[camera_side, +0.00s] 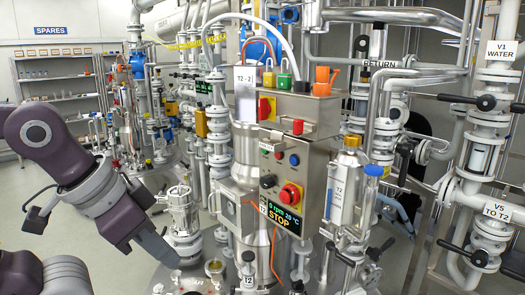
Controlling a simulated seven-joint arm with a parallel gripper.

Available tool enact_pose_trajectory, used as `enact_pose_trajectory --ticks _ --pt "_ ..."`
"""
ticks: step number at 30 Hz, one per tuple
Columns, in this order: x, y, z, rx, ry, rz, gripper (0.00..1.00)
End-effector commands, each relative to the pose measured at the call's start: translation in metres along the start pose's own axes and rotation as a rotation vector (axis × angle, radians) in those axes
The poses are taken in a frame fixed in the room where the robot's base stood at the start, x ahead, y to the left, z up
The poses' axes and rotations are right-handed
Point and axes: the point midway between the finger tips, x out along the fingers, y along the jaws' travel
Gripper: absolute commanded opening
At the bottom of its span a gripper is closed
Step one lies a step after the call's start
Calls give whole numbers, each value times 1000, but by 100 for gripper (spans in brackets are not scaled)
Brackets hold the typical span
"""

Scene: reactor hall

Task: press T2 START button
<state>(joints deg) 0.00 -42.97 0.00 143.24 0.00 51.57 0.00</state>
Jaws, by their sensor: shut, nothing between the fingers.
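The T2 control box (313,165) is a grey metal cabinet right of the middle, fixed beside a steel vessel marked T2-2. Its front carries a small red button (278,155), a blue button (294,160), a black knob (267,181) and a large red mushroom button on yellow (290,194). A display (283,216) below reads 0 rpm, 20 °C, STOP. The START lettering is too small to read, so I cannot tell which button it names. My gripper (172,259) is at the lower left, shut and empty, pointing down and right, well apart from the box.
A steel flanged fitting (181,210) stands close to my gripper, between it and the box. An orange cable (274,250) hangs below the box. Red, yellow and green small items stand on top of the box. Pipes and valves crowd the right side.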

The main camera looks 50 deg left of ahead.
Motion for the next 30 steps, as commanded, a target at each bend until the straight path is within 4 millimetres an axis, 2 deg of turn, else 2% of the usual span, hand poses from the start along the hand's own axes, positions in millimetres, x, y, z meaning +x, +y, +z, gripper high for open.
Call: enact_pose_trajectory --ticks 23,26,29,30 --pt "0 0 0 -1 -1 0 0" --pt "2 2 -13 -37 -17 12 0" --pt "9 3 -47 -127 -44 50 0" --pt "14 0 -65 -175 -52 71 0"
